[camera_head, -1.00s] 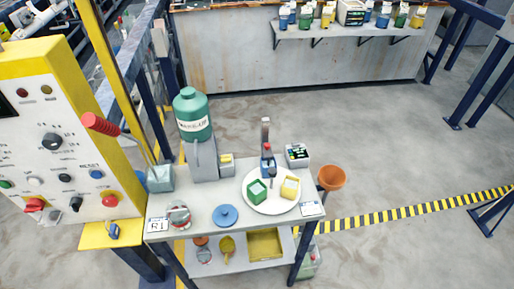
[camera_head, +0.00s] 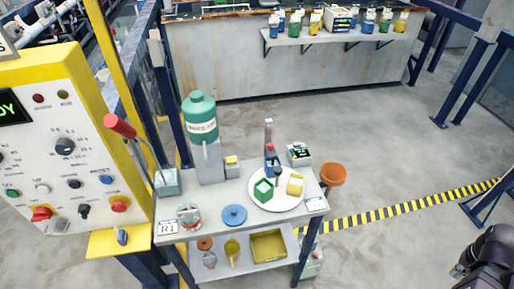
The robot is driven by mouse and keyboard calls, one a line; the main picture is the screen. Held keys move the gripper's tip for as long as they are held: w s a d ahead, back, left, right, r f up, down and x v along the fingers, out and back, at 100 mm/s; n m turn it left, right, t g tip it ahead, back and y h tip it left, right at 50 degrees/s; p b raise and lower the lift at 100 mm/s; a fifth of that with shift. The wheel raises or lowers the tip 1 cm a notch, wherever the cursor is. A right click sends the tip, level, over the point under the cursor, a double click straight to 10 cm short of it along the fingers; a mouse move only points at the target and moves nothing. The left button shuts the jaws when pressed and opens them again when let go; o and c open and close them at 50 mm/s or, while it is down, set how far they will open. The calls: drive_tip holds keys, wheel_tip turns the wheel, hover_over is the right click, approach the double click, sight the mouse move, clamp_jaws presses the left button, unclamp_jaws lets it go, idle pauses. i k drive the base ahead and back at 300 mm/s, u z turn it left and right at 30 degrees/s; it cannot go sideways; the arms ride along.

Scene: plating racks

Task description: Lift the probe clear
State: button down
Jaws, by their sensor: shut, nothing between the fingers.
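An upright device with a grey top and a blue lower part (camera_head: 269,155) stands at the white round plate (camera_head: 258,203) on the grey cart; it may hold the probe, but it is too small to tell. A small meter with a dark display (camera_head: 299,155) stands behind the plate at the right. A green block (camera_head: 263,190) and a yellow block (camera_head: 295,184) are on the plate. My gripper (camera_head: 459,271) is a dark shape at the lower right edge, partly cut off, shut and empty, well apart from the cart.
A green bottle (camera_head: 201,118) on a grey stand and a blue lid (camera_head: 234,215) are on the cart (camera_head: 215,235). A control panel (camera_head: 70,150) with a red-handled lever (camera_head: 120,126) is at the left. An orange funnel (camera_head: 333,174) juts out right of the cart.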

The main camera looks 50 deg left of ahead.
sight(270, 149)
drive_tip(key=u, duration=1)
drive_tip(key=i, duration=0.55)
drive_tip(key=k, duration=0.55)
drive_tip(key=z, duration=0.2)
drive_tip(key=i, duration=0.4)
